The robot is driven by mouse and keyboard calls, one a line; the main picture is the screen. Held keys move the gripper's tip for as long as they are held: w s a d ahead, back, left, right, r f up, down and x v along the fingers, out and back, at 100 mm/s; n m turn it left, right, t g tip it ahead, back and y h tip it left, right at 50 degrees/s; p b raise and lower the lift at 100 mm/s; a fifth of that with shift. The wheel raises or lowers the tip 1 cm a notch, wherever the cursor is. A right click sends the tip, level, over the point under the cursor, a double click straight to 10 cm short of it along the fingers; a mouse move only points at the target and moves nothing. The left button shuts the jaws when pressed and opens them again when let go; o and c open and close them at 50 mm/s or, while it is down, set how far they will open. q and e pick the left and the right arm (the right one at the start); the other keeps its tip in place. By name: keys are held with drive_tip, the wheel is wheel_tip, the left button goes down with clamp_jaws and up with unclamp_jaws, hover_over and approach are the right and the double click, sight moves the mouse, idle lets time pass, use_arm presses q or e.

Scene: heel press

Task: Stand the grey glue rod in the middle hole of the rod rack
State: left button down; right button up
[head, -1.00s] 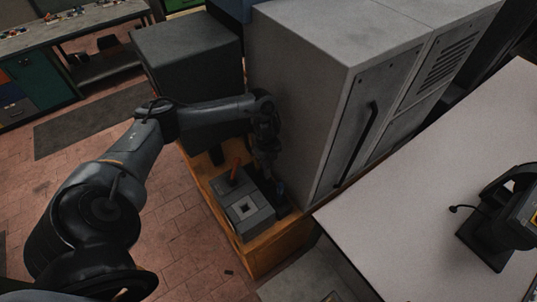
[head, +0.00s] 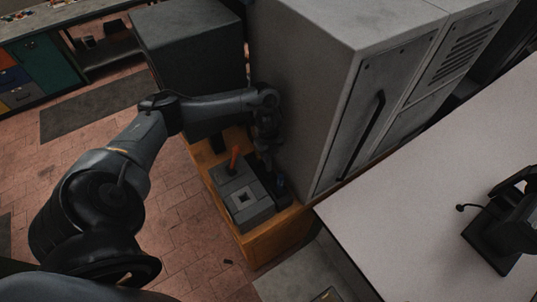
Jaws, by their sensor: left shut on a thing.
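My left gripper (head: 277,180) points down over the wooden cabinet, close to the tall grey cabinet's side. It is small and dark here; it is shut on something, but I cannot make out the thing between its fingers. The grey glue rod cannot be told apart from the dark gripper and shadow. Just left of the gripper, a grey block (head: 254,212) with a pale square on top and an orange upright piece (head: 234,160) sits on the cabinet. I cannot clearly make out the rod rack or its middle hole; the dark area beside the block is unclear. My right gripper is not in view.
The wooden cabinet (head: 275,238) has little bare top. A tall grey cabinet (head: 300,130) stands close right of the gripper, and a dark box (head: 190,65) behind it. Open floor lies left.

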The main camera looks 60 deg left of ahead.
sight(269, 161)
use_arm(q)
drive_tip(key=shift+f+b, duration=1.1)
drive_tip(key=shift+f, duration=0.2)
drive_tip(key=shift+f+b, duration=0.65)
drive_tip(key=shift+f, duration=0.7)
drive_tip(key=c, duration=0.8)
unclamp_jaws()
drive_tip(key=shift+r, duration=0.5)
wheel_tip(269, 161, up, 8)
drive_tip(key=shift+w+r+p, duration=0.1)
drive_tip(key=shift+r+p, duration=0.05)
drive_tip(key=shift+p, duration=0.95)
drive_tip(key=shift+r+p, duration=0.3)
drive_tip(key=shift+r, duration=0.45)
